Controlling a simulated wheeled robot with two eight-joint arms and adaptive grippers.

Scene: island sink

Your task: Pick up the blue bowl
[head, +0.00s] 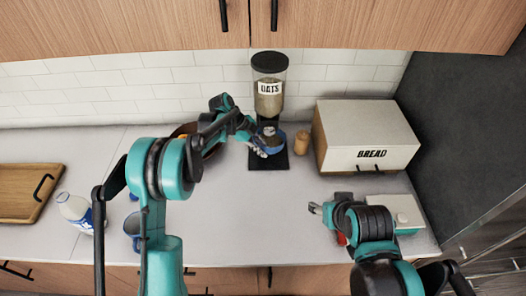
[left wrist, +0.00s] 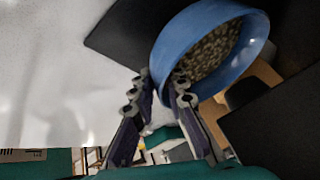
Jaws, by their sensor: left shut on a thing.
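The blue bowl (head: 279,141) is at the foot of the oats dispenser (head: 269,88), partly hidden by my left gripper. In the left wrist view the bowl (left wrist: 174,48) looks tilted and has grain-like pieces inside. My left gripper (head: 260,150) is shut on the bowl's near rim, and its fingers (left wrist: 163,82) lie on either side of the wall. I cannot tell whether the bowl touches the black base below it. My right gripper (head: 315,208) is over the right part of the counter, away from the bowl; its opening is too small to judge.
A wooden jar (head: 301,143) and a bread box (head: 366,140) stand right of the dispenser. A brown bowl (head: 186,131) is behind my left arm. A bottle (head: 75,210), a blue mug (head: 132,228) and a cutting board (head: 28,192) are at left. The middle counter is clear.

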